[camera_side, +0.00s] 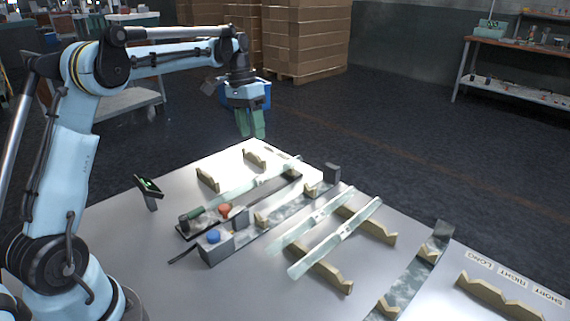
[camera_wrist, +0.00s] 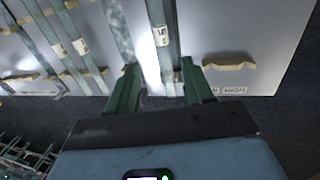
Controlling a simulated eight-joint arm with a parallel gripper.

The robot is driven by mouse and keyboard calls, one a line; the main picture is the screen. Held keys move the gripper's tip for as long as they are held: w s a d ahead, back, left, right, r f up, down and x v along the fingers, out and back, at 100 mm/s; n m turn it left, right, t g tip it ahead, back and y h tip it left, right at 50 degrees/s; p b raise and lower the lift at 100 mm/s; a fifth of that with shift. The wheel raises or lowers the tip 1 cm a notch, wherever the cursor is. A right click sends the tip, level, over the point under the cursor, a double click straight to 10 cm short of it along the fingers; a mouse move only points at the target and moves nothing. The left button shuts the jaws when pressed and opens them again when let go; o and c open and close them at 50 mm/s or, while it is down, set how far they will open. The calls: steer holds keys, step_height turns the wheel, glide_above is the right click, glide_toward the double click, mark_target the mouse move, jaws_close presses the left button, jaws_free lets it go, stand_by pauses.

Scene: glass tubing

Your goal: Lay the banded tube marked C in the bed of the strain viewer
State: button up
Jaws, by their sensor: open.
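Two pale glass tubes with white tags, a left one (camera_side: 310,218) and a right one (camera_side: 336,238), lie side by side on notched rests. In the wrist view their tags (camera_wrist: 82,46) are too small to read surely. A third tagged tube (camera_side: 240,186) lies along a dark-based fixture with a red knob (camera_side: 224,210). Beside it is a long grey fixture (camera_side: 262,224) with a blue knob and a mottled surface. I cannot tell surely which fixture is the strain viewer. My gripper (camera_side: 252,124) is open and empty, above the table's far edge; its fingers (camera_wrist: 158,88) straddle the third tube's end in the wrist view.
Another mottled strip (camera_side: 415,272) and an empty notched rest (camera_side: 498,298) are at the right.

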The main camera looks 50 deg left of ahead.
steer(key=s+d+r+t+y, duration=0.2)
steer(key=s+d+r+t, duration=0.15)
steer(key=s+d, duration=0.45)
steer(key=s+d+f+t, duration=0.3)
steer(key=s+d+f, duration=0.2)
steer(key=s+d, duration=0.2)
steer(key=shift+s+d+f+t, duration=0.2)
steer(key=shift+s+d+t, duration=0.15)
steer(key=shift+s, duration=0.8)
